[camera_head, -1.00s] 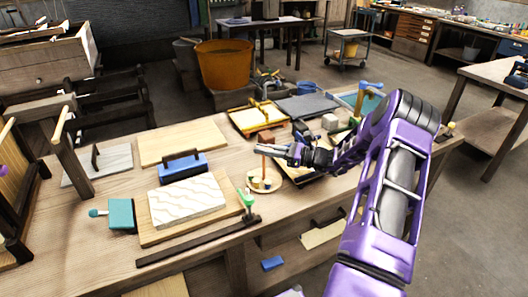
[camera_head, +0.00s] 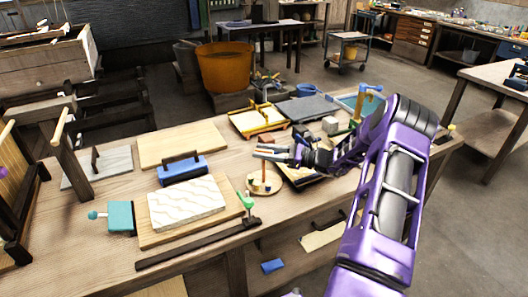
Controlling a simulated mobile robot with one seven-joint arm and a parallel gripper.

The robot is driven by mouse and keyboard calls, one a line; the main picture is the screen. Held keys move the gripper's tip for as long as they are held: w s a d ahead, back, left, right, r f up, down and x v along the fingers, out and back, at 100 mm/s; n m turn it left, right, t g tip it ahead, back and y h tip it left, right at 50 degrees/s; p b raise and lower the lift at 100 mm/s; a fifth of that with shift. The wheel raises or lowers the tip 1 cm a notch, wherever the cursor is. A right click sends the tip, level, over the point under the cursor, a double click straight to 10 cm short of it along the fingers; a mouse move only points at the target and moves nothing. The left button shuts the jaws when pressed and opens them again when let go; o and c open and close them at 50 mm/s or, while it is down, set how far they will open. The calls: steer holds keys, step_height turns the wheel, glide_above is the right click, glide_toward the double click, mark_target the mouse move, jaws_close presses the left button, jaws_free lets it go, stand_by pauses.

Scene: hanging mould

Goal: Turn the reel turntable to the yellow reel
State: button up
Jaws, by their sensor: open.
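The reel turntable (camera_head: 276,187) is a small pale round disc on the bench, right of the white wavy-patterned block. A thin orange-brown post (camera_head: 263,171) stands up from it. Small reels sit on the disc around the post; a yellowish one (camera_head: 267,184) shows, but the other colours are too small to tell. My gripper (camera_head: 262,150) is open, with its two fingers pointing left at the height of the post's top. The fingers overlap the post's upper end in the picture; I cannot tell whether they touch it.
A green-topped clamp (camera_head: 247,203) stands close by. Behind are a yellow-framed tray (camera_head: 257,118) and a grey slab (camera_head: 306,107).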

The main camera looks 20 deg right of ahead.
steer(key=v, duration=1.7)
steer(key=shift+s+d, duration=0.2)
